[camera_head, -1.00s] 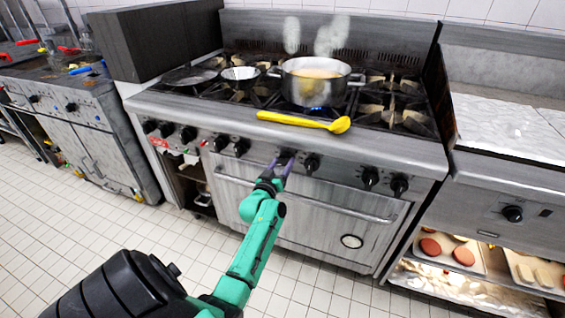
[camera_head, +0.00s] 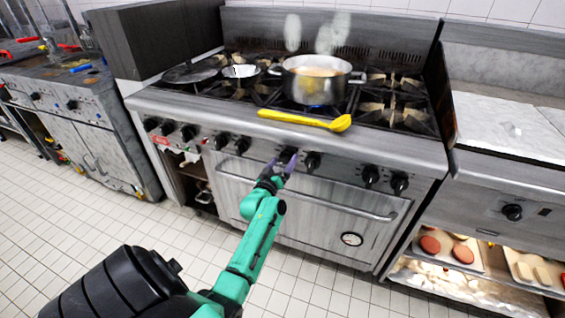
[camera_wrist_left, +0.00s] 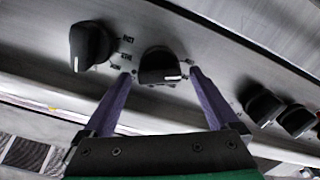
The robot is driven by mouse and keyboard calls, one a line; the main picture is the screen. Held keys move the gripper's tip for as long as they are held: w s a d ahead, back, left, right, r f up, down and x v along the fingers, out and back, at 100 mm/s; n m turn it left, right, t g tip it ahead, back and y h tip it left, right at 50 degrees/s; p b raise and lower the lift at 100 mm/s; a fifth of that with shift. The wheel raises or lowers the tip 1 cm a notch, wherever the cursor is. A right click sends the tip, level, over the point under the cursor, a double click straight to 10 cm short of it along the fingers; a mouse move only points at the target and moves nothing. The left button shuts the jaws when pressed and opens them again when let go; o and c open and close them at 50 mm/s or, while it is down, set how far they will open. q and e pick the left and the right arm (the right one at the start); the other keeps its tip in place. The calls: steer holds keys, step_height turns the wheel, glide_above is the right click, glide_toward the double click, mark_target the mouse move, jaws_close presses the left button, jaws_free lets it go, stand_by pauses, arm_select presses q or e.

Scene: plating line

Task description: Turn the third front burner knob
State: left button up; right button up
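The stove's front panel carries a row of black burner knobs. My left gripper (camera_head: 282,163), with purple fingers on a green arm, is open in front of one mid-row knob (camera_head: 287,154). In the left wrist view this knob (camera_wrist_left: 160,66) lies between the two spread fingertips (camera_wrist_left: 163,74), with gaps at both sides; it has a white mark on its edge. A neighbouring knob (camera_wrist_left: 90,45) shows to the left there, and it is the close one to the right in the head view (camera_head: 312,161). My right gripper is not in view.
A pot (camera_head: 316,80) steams on the stove over a blue flame. A yellow spoon (camera_head: 305,119) lies along the stove's front edge above the knobs. The oven handle (camera_head: 305,196) runs below them.

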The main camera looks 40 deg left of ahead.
arm_select(q)
steer(key=v, duration=1.4)
steer(key=shift+s, duration=0.25)
steer(key=shift+d, duration=0.15)
steer(key=s+d+f+m+g+h+p, duration=0.15)
steer(key=d+f, duration=0.25)
steer(key=f, duration=0.4)
steer(key=s+d+f+m+g+h+p, duration=0.1)
steer(key=s+d+f+m+g+h, duration=0.2)
steer(key=f, duration=0.5)
steer(key=s+d+f+m+g+h+p, duration=0.15)
steer(key=d+f, duration=0.25)
steer(key=f, duration=0.5)
steer(key=s+d+f+m+g, duration=0.1)
steer(key=s+f+g, duration=0.4)
steer(key=s, duration=0.8)
steer(key=s+d+f+m+g+p, duration=0.1)
steer(key=s+f+m+g, duration=0.3)
steer(key=s+f, duration=0.5)
steer(key=s+g, duration=0.1)
steer(key=s, duration=0.3)
steer(key=shift+d+m, duration=0.2)
steer(key=shift+m, duration=0.1)
